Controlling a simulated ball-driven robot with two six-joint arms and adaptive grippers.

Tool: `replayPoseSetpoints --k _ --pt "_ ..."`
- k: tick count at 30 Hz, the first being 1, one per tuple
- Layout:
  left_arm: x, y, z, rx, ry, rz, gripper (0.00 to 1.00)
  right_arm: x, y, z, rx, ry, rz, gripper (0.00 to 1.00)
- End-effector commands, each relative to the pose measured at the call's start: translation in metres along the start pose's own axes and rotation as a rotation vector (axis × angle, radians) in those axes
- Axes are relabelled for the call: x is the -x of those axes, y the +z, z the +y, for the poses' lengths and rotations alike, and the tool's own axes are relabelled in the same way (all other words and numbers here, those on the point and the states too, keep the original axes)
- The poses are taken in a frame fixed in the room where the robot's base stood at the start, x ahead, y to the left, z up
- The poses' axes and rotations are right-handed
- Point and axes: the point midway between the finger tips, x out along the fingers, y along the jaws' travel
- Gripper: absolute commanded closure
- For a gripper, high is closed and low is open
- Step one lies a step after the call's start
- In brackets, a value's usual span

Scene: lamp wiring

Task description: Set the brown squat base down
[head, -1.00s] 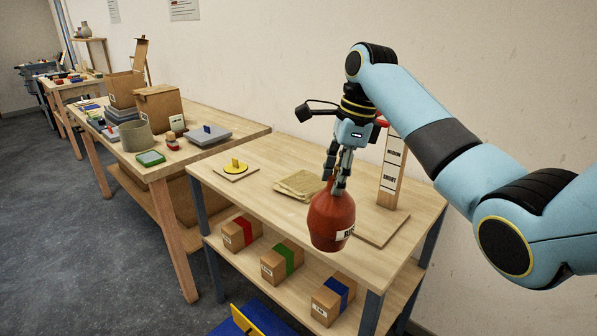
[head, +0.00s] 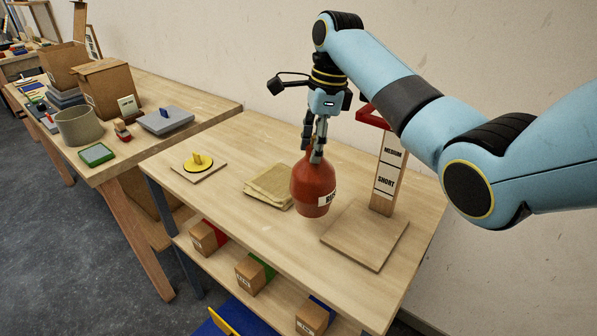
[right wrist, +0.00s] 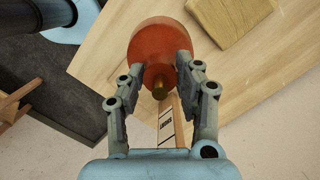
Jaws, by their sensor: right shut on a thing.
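The red-brown squat base (head: 312,187), round-bellied with a white label, is upright near the middle of the workbench (head: 235,215). My right gripper (head: 314,152) is shut on its narrow neck from above. The right wrist view shows the base (right wrist: 158,42) between the fingers of my right gripper (right wrist: 162,72), with a brass-coloured tip at the neck. The underside is hidden, so I cannot tell whether the base touches the bench top. My left gripper is in no view.
A folded tan cloth (head: 268,188) lies just left of the base. A wooden height gauge (head: 362,240) marked MEDIUM and SHORT stands to the right. A yellow disc (head: 198,161) sits on a board at left. The front bench top is clear. Labelled boxes (head: 252,275) are on the lower shelf.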

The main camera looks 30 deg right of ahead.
Motion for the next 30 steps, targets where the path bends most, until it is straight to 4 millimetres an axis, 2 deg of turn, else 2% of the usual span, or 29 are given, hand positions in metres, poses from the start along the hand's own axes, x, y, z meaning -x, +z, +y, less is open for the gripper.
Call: replayPoseSetpoints --k 3,8,15,27,28,30 --pt "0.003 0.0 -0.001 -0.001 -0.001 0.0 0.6 -0.016 -0.002 -0.001 0.0 -0.002 -0.002 1.0" --pt "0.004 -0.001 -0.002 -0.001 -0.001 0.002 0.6 -0.031 -0.004 -0.001 0.001 -0.003 -0.003 1.0" --pt "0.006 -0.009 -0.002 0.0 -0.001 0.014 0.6 -0.061 -0.008 -0.001 0.001 -0.004 -0.002 1.0" --pt "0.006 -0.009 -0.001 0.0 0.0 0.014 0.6 -0.066 -0.009 -0.002 0.001 -0.005 -0.002 1.0" --pt "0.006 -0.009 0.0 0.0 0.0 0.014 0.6 -0.067 -0.01 -0.001 0.001 -0.003 -0.001 0.63" --pt "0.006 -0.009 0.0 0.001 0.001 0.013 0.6 -0.067 -0.01 -0.001 0.001 -0.003 -0.001 0.54"
